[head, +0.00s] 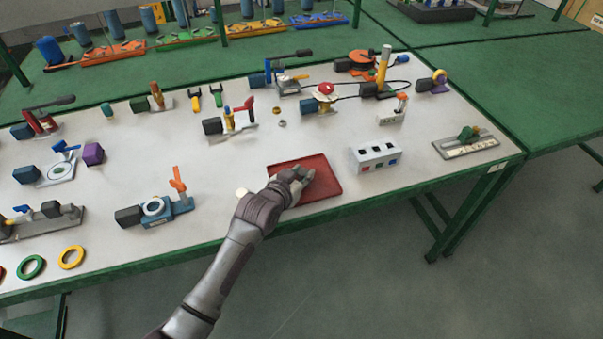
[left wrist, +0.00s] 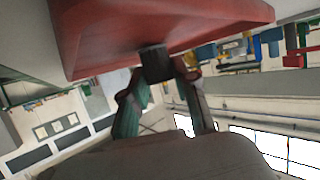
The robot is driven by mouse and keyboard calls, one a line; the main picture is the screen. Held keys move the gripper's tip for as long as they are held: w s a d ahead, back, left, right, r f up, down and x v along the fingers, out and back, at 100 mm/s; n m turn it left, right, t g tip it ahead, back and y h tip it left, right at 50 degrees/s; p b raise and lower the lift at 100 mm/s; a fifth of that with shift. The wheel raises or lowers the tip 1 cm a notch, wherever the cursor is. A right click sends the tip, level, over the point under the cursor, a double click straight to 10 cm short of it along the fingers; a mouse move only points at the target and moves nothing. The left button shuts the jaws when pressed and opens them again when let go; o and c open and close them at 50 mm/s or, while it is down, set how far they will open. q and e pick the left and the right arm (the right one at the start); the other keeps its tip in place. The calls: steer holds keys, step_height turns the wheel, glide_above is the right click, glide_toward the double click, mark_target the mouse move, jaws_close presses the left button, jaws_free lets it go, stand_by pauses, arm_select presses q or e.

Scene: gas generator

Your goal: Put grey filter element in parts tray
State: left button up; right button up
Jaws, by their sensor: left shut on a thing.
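The red parts tray (head: 326,186) lies near the front edge of the white worktop, and its red surface (left wrist: 95,35) fills the top of the left wrist view. My left gripper (head: 300,174) is over the tray. In the left wrist view, its two fingers (left wrist: 160,78) are closed on a small dark grey block-like piece, which I take as the grey filter element (left wrist: 156,62). This piece is right at the tray in that view; I cannot tell whether it touches. My right gripper is not in view.
A white box with coloured switches (head: 376,157) stands right of the tray. A blue valve with an orange handle (head: 178,200) stands to the left, and a small white piece (head: 242,192) lies beside my arm. Coloured rings (head: 71,257) lie at the front left.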

arm_select(q)
steer(key=shift+f, duration=0.2)
steer(key=o, duration=0.8)
steer(key=shift+r, duration=0.2)
steer(key=v, duration=1.2)
